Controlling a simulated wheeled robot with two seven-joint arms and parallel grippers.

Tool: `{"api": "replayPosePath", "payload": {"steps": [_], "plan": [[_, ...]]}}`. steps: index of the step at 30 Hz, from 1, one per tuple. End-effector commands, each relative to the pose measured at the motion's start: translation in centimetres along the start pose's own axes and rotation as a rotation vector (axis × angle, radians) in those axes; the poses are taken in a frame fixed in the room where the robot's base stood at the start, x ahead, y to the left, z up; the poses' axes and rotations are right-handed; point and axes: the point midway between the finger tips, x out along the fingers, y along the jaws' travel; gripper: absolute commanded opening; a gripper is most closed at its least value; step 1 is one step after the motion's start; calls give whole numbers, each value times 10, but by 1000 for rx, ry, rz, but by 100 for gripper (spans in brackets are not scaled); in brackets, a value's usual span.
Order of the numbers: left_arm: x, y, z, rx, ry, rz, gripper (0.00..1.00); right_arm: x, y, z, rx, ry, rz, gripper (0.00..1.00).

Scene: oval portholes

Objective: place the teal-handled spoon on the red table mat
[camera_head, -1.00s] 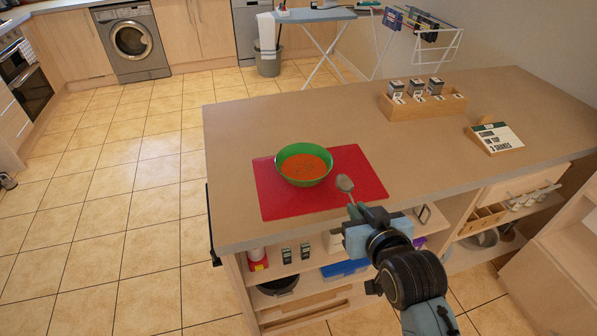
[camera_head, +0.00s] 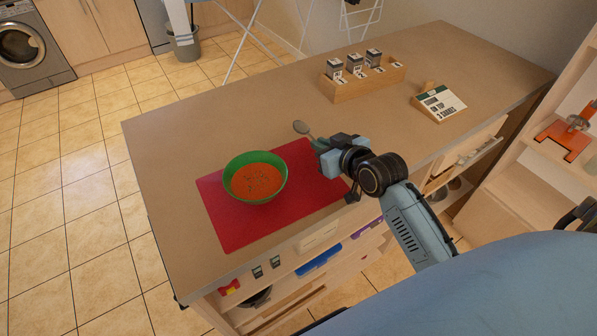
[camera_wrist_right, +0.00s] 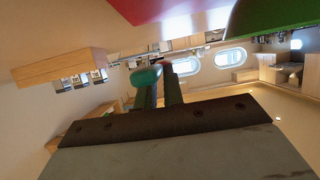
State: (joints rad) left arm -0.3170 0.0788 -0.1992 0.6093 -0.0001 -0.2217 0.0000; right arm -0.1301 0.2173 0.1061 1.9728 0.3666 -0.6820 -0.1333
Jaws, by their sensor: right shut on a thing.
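The spoon's grey bowl end (camera_head: 301,127) sticks out from my right gripper (camera_head: 319,144) in the head view. My right gripper is shut on the spoon; its teal handle (camera_wrist_right: 147,76) shows between the fingers in the right wrist view. The gripper is over the right end of the red table mat (camera_head: 225,222), and the spoon's bowl end appears just past the mat's far edge. The spoon's height above the counter is hard to tell. The red mat also shows at the top of the wrist view (camera_wrist_right: 150,10). My left gripper is not in view.
A green bowl (camera_head: 237,188) of orange soup stands on the mat's left part. The mat's front right part is bare.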

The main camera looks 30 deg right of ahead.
Motion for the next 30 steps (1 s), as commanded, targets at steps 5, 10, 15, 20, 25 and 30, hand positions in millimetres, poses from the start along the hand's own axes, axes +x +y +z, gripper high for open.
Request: {"api": "replayPosePath", "payload": {"steps": [5, 10, 15, 20, 25, 30], "plan": [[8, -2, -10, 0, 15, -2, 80, 11, -1, 29, 1, -1, 0, 0], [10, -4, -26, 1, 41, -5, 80, 16, -1, 40, 2, -1, 0, 0], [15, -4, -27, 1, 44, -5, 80, 25, -1, 63, 1, -2, 1, 0], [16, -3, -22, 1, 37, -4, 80, 27, -1, 67, -1, 1, 0, 0], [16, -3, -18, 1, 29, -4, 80, 27, -1, 67, -1, 0, 0, 0], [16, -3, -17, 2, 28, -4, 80, 28, -1, 69, 0, 0, 0, 21]]}}
